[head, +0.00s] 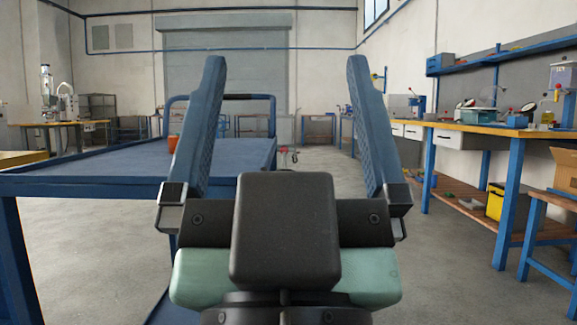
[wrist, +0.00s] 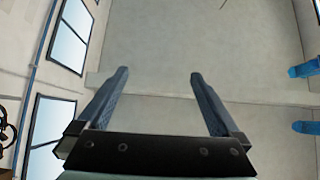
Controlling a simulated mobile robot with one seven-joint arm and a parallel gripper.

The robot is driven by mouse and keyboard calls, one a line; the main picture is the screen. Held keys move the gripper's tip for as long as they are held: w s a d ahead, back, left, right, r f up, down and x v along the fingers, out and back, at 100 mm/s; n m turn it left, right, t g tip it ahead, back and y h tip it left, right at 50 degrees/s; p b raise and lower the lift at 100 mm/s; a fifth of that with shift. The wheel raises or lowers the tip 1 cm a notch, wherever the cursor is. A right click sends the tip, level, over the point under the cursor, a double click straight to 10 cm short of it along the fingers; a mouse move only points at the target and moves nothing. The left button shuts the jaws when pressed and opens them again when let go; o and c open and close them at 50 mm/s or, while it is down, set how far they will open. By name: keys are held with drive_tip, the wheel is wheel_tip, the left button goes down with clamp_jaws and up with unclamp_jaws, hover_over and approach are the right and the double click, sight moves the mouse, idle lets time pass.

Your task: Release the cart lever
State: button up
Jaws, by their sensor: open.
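My gripper (head: 286,64) is raised in the middle of the head view, with its two blue fingers wide apart and nothing between them. It also shows open and empty in the wrist view (wrist: 159,74), which faces walls and windows. A blue cart (head: 95,178) with a flat deck stands at the left in the head view, partly behind my gripper. Its push handle (head: 250,97) with a dark grip rises at the far end. I cannot make out a lever on the cart; my gripper hides part of that side.
A small orange object (head: 172,143) is at the cart's far end. A wooden-topped workbench (head: 480,131) with tools and a lower shelf runs along the right. A blue stool (head: 550,235) stands near right. Grey floor (head: 440,270) is open between bench and gripper.

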drive_tip(key=shift+w, duration=0.3)
